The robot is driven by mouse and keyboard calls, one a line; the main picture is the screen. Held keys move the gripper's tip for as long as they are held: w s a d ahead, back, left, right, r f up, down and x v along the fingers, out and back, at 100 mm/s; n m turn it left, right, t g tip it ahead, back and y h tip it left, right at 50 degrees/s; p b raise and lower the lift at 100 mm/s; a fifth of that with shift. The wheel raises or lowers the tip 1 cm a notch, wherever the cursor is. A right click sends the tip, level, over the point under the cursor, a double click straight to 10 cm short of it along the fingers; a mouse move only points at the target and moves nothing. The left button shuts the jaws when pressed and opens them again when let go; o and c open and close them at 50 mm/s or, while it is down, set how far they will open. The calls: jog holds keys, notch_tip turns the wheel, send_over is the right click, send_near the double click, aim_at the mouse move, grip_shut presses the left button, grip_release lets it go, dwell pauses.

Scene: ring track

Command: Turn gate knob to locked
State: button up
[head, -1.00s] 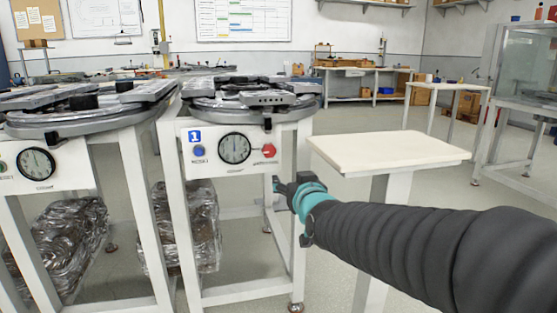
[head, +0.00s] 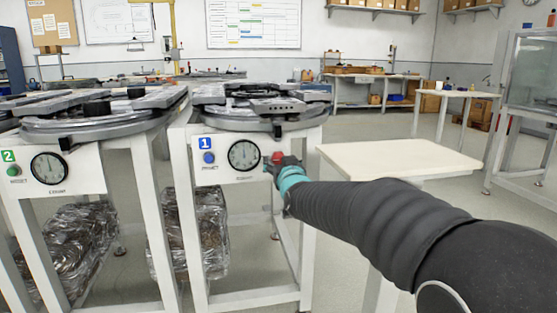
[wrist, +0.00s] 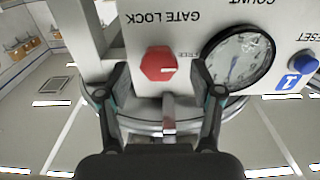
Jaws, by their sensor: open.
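The red gate lock knob (head: 278,157) is on the white front panel of station 1. In the wrist view the knob (wrist: 158,64) appears upside down with the panel, a GATE LOCK label above it and small lettering to its right, apparently FREE. A small pale mark shows on the knob's face. My gripper (head: 282,166) is at the panel's right end and partly covers the knob in the head view. In the wrist view my gripper (wrist: 161,75) is open, with one finger on each side of the knob and visible gaps; contact does not show.
The station 1 panel also holds a dial (head: 243,155) and a blue reset button (head: 209,157). A round track (head: 255,110) sits above it. Station 2's panel (head: 55,173) is at left. A pale table (head: 400,157) stands close to the right of my gripper.

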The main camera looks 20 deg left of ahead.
jog(key=shift+x, duration=1.05)
jog(key=c, duration=1.2)
jog(key=shift+o, duration=0.2)
